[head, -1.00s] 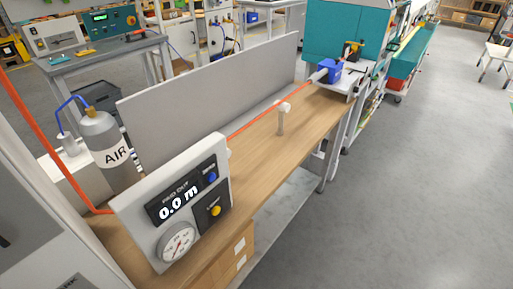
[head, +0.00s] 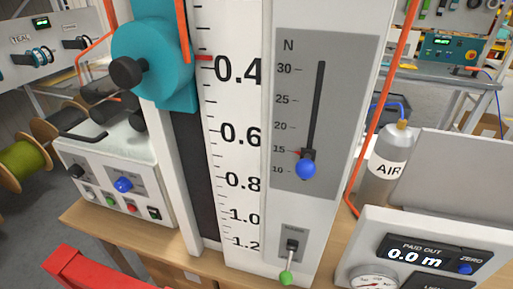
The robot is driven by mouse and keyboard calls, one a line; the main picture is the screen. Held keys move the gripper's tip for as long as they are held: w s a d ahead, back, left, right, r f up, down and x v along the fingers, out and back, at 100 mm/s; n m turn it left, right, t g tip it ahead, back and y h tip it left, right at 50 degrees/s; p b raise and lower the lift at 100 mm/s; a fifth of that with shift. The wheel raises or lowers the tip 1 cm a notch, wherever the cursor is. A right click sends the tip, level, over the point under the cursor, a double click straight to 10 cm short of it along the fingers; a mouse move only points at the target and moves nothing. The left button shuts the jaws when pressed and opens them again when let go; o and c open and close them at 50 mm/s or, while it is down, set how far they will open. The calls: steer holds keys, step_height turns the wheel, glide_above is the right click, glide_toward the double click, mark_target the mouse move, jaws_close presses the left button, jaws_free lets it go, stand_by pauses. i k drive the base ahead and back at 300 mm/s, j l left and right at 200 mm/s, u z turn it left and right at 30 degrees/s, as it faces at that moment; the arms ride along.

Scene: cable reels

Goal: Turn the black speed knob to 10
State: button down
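In the head view a white control box (head: 135,165) stands on the bench at the left. A small black knob (head: 76,171) sits at the left of its front panel, beside a blue knob (head: 123,184). The labels and scale are too small to read, so I cannot tell which is the speed knob or what it points to. A larger black knob (head: 127,71) sits on the teal unit above. My gripper is not in view.
A tall white panel has a force slider with a blue end (head: 305,168) near 10–15 and a green-tipped lever (head: 286,278). The paid-out display (head: 425,253) reads 0.0 m. A red object (head: 90,270) is at the lower left, with reels (head: 25,165) behind.

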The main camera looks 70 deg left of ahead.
mark_target(76, 171)
steer(key=u, duration=2.55)
